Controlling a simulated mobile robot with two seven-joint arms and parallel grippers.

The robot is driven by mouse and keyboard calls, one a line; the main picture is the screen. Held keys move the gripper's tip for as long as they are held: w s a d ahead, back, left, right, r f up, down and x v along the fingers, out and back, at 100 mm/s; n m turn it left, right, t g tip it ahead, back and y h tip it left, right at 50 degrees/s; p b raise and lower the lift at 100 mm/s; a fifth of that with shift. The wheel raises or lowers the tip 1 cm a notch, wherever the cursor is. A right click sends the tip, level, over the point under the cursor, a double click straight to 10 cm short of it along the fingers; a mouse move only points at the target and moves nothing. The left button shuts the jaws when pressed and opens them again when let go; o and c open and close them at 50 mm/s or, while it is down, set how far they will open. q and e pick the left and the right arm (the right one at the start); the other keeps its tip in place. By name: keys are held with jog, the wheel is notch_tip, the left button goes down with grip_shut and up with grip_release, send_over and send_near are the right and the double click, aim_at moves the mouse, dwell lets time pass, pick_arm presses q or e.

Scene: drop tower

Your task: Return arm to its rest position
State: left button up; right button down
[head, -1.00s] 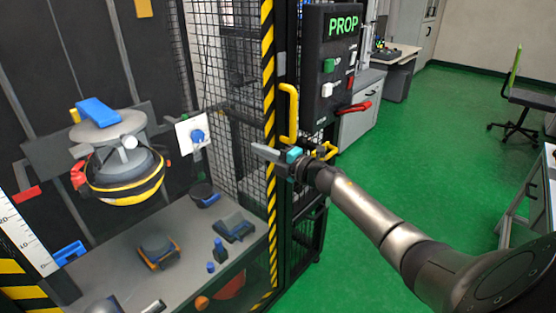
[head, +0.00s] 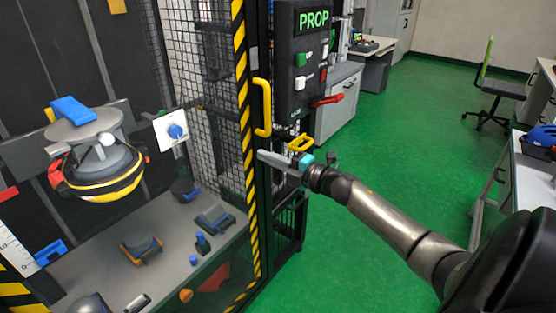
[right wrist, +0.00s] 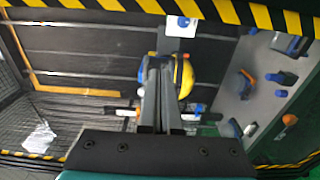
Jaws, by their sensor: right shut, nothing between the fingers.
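My right arm comes in from the lower right in the head view. Its gripper (head: 268,157) is shut and empty, in front of the striped post of the drop tower, below and close to the yellow door handle (head: 262,107). In the right wrist view the two fingers (right wrist: 157,65) lie together, pointing at the tower's inside. The helmet (head: 103,172), with a yellow and black band, hangs under a grey carrier with a blue top inside the tower; part of it shows behind the fingers in the right wrist view (right wrist: 186,75). My left gripper is not in view.
The black control box (head: 304,65) with a green PROP display and a red lever (head: 326,101) is on the tower's right. Several small parts lie on the tower's grey floor (head: 95,268). Green floor (head: 410,130) is open to the right, with a chair (head: 492,92) and a bench holding a blue helmet (head: 543,138).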

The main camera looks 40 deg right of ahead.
jog(key=shift+v, duration=1.55)
jog(key=shift+a, duration=0.1)
